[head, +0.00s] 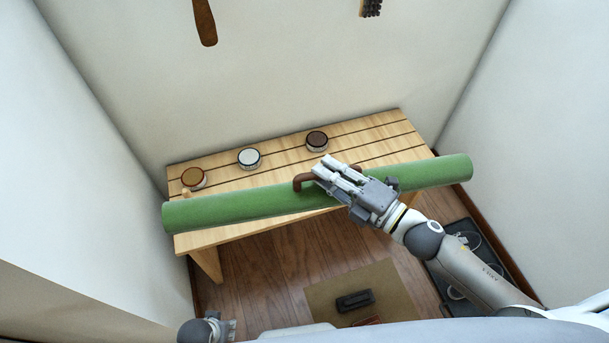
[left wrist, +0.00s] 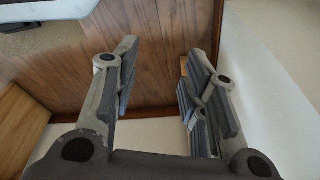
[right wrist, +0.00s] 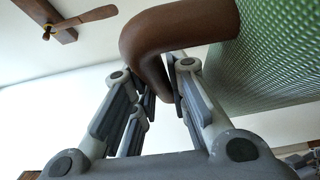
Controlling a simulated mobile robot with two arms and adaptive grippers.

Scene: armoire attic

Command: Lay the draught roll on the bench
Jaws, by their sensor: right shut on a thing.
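The draught roll (head: 255,203) is a long green cylinder with a brown hooked handle (head: 303,180). My right gripper (head: 322,170) is shut on the handle. In the right wrist view the handle (right wrist: 165,35) curves down between the fingers, and the green roll (right wrist: 275,65) fills the upper right. The roll lies across the front part of the slatted wooden bench (head: 375,140) in the head view, its right end reaching past the bench. I cannot tell whether it touches the bench. My left gripper (left wrist: 160,75) is open and empty, low over the wooden floor.
Three round tins, orange-topped (head: 193,178), white-topped (head: 249,157) and dark-topped (head: 317,140), stand behind the roll. A small wooden peg (head: 186,194) rises at the bench's left end. Walls close in on both sides. A mat (head: 395,290) and a dark tray (head: 463,245) lie on the floor.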

